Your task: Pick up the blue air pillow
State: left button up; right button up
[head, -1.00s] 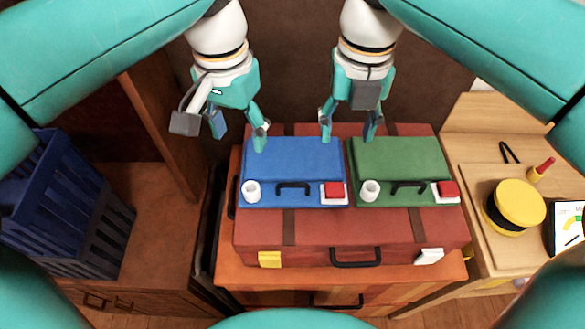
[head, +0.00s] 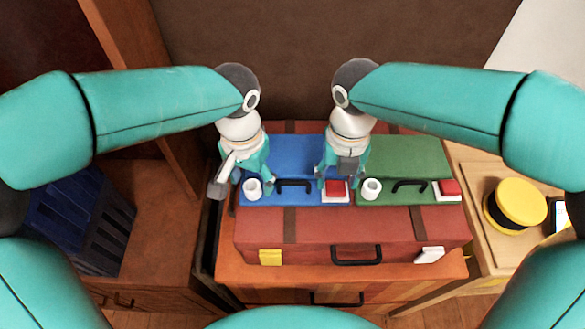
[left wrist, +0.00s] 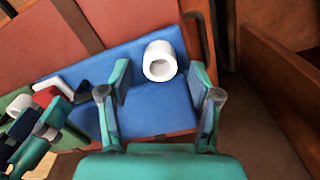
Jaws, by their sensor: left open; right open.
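A blue flat, case-like piece with a black handle (head: 292,160) lies on a red suitcase; it is the only blue thing there, and I cannot tell for sure that it is the air pillow. It also shows in the left wrist view (left wrist: 155,118). A white ring-shaped roll (head: 252,188) sits on its front left corner and a red block (head: 336,188) on its front right corner. My left gripper (head: 253,184) is open, its fingers either side of the roll (left wrist: 160,62), apart from it. My right gripper (head: 340,182) is open over the red block, fingers either side.
A similar green piece (head: 410,155) with its own white roll (head: 371,188) and red block lies right beside it on the red suitcase (head: 330,232). A dark blue crate (head: 75,220) stands left. A yellow round thing (head: 520,203) stands on the wooden surface at the right.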

pick_arm(q)
jog(key=shift+f, duration=1.05)
pick_arm(e)
jog(key=shift+f, duration=1.05)
pick_arm(q)
jog(key=c, duration=0.9)
pick_arm(e)
jog(key=c, duration=0.9)
pick_arm(q)
grip_shut()
pick_arm(e)
grip_shut()
